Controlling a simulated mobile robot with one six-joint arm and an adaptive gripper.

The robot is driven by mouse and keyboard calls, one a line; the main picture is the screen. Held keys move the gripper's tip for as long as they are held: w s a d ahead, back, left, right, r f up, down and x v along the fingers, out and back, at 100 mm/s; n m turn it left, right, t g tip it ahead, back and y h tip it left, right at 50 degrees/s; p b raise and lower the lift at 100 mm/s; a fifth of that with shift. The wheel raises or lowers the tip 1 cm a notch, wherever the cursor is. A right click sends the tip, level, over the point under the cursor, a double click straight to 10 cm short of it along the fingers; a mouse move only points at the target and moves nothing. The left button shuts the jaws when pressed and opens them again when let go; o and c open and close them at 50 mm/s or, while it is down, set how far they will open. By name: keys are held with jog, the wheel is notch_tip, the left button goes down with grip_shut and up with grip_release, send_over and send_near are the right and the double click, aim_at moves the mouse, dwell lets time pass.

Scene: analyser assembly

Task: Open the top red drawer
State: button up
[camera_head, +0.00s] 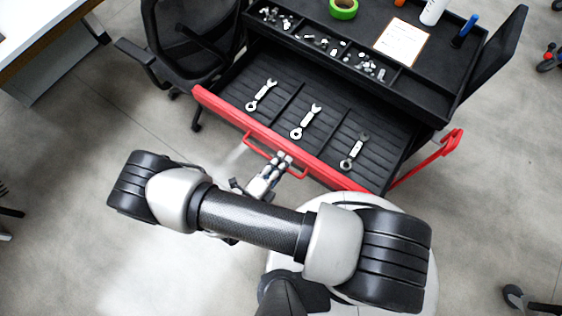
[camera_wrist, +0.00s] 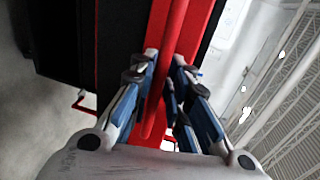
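The top red drawer has a red front edge (camera_head: 222,108) and stands pulled out from the black cabinet, its ribbed black inside (camera_head: 285,85) showing. Its red handle (camera_head: 298,172) sticks out from the front. Several wrenches (camera_head: 306,121) lie in the drawer compartments.
The cabinet top holds green tape (camera_head: 343,8), a paper sheet (camera_head: 402,41), a blue item (camera_head: 467,27) and a bin row of small parts. A black chair (camera_head: 190,40) stands close at the left. A red side handle (camera_head: 430,157) juts out right.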

jog(key=shift+o, duration=1.2)
jog(key=shift+f, duration=0.1)
jog(key=v, duration=1.2)
